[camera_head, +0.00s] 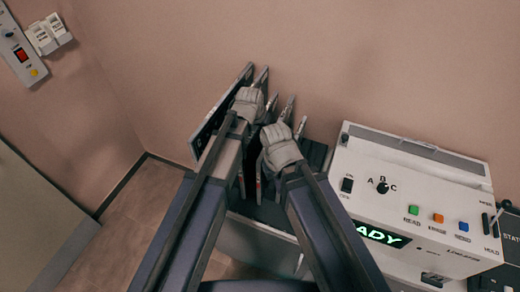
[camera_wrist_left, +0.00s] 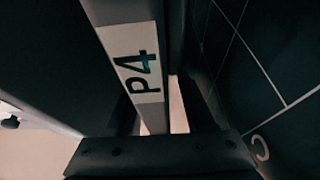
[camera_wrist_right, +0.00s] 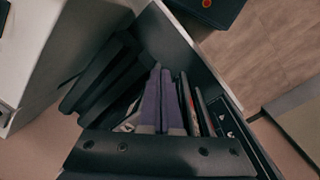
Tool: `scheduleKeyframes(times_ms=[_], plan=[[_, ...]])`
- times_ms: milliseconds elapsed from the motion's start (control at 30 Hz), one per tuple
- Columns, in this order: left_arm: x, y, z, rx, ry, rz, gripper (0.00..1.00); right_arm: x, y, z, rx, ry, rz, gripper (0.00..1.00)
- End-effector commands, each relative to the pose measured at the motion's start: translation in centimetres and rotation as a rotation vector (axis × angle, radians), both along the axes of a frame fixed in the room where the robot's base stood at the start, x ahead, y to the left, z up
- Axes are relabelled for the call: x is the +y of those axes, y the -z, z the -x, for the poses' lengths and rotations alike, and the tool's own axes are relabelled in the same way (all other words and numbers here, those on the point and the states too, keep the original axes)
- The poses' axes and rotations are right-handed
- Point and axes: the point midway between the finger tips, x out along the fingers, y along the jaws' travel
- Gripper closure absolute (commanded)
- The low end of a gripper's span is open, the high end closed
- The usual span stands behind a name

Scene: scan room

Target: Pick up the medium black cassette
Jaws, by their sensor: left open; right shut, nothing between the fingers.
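Several dark cassettes stand on edge in an open bin (camera_wrist_right: 190,42). In the head view, a large dark cassette (camera_head: 212,122) leans at the left of the bin; black slabs (camera_wrist_right: 104,78) stand at the left in the right wrist view. I cannot tell which is the medium black cassette.
A white reader console (camera_head: 412,190) with coloured buttons and a lit green display stands right of the bin. The wall is close behind. A switch box (camera_head: 18,48) hangs at the upper left. Floor (camera_head: 130,215) shows left of the bin.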

Motion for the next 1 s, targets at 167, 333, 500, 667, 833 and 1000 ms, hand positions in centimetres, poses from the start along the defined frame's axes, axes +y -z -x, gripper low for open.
scheduleKeyframes(times_ms=[167, 333, 500, 667, 833, 1000], plan=[[-0.01, -0.07, 0.00, 0.000, 0.000, 0.000, 0.46, 0.00, -0.07, 0.00, 0.000, 0.000, 0.000, 1.00], [0.00, -0.07, 0.01, 0.000, 0.000, 0.000, 0.62, 0.00, -0.07, 0.00, 0.000, 0.000, 0.000, 1.00], [0.00, -0.06, 0.00, 0.000, 0.000, 0.000, 0.81, 0.00, -0.07, 0.00, 0.000, 0.000, 0.000, 1.00], [0.00, -0.06, 0.00, 0.000, 0.000, 0.000, 0.99, 0.00, -0.06, 0.00, 0.000, 0.000, 0.000, 1.00], [0.00, -0.06, 0.00, 0.000, 0.000, 0.000, 1.00, 0.00, -0.06, 0.00, 0.000, 0.000, 0.000, 1.00], [0.00, -0.06, 0.00, 0.000, 0.000, 0.000, 1.00, 0.00, -0.06, 0.00, 0.000, 0.000, 0.000, 1.00]])
